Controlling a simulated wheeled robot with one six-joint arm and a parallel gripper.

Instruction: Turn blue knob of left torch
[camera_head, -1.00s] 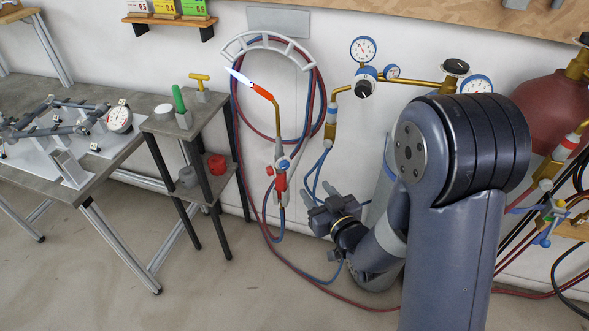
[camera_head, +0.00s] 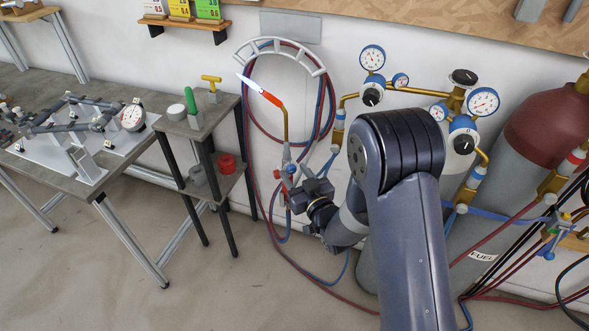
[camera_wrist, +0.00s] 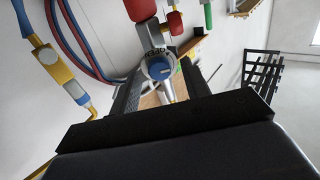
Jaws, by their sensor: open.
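The left torch (camera_head: 287,152) hangs upright by the wall, with a brass neck, a red-orange tip and a pale blue-white flame (camera_head: 246,82). Its blue knob (camera_head: 291,168) sits on the handle, just above my gripper (camera_head: 299,190). In the wrist view the blue knob (camera_wrist: 160,71) faces me on a silver torch body. My gripper (camera_wrist: 162,76) is open there, with one finger on each side of the knob. I see no clear contact. Red torch parts (camera_wrist: 142,9) show beyond it.
Regulators with gauges (camera_head: 372,58) and brass pipes are right of the torch. Red and blue hoses (camera_head: 327,85) loop on a wall rack (camera_head: 268,45) and hang behind it. A small stand (camera_head: 222,118) and a bench with a jig (camera_head: 75,128) are left. The floor in front is clear.

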